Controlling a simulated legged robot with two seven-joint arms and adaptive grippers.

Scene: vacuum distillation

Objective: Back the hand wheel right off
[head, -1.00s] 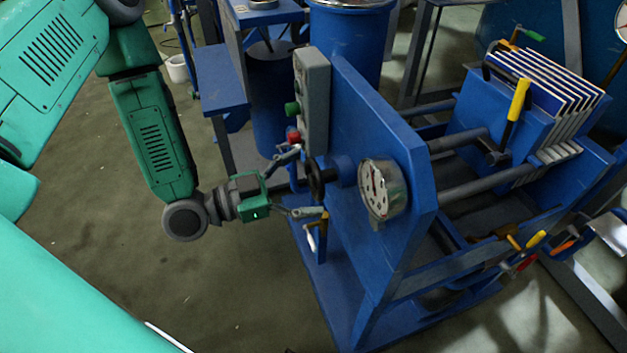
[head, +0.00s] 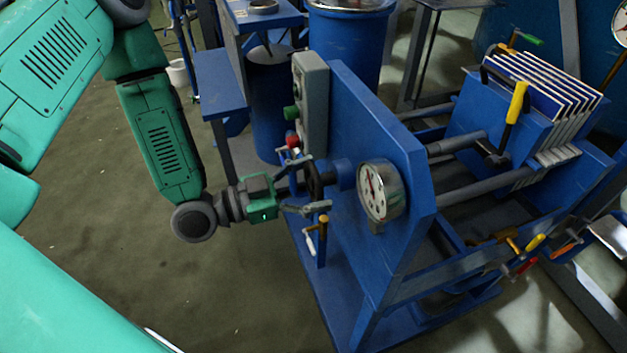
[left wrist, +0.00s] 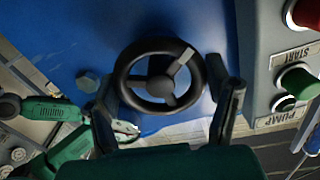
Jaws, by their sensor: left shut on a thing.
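The hand wheel (head: 315,182) is a small black wheel on the left face of the blue end plate (head: 375,130). In the left wrist view the fingers of the left gripper (left wrist: 170,97) stand left and right of the rim.
A grey control box (head: 311,103) with green and red buttons is close above the wheel. A valve with a yellow-brown top (head: 322,222) stands just below. A pressure gauge (head: 381,190) is on the plate's near side. The floor at left is clear.

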